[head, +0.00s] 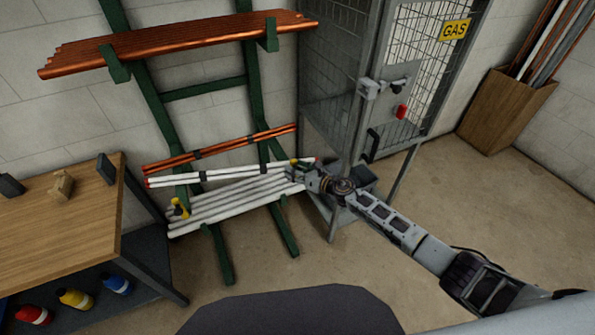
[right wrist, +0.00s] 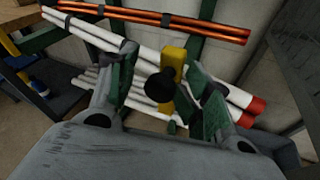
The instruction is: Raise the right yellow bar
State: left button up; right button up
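The right yellow bar (head: 295,161) shows as a small yellow piece at the right end of the white pipes in the head view, partly hidden by my gripper. In the right wrist view the yellow bar (right wrist: 174,62) stands upright with a black round knob (right wrist: 159,87) on its near side. My right gripper (head: 290,174) is at the bar; in the right wrist view its green-padded fingers (right wrist: 166,95) are apart, one either side of the bar and knob, with gaps visible. Another yellow bar (head: 180,208) is at the rack's left post. My left gripper is not in view.
A green wall rack (head: 205,88) holds copper pipes (head: 180,42), orange pipes (head: 222,148) and white pipes (head: 235,200). A grey gas cage (head: 335,125) stands close right of my gripper. A wooden bench (head: 60,225) is at left.

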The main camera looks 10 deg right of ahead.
jog(key=v, duration=1.2)
dwell(0.6)
dwell(0.7)
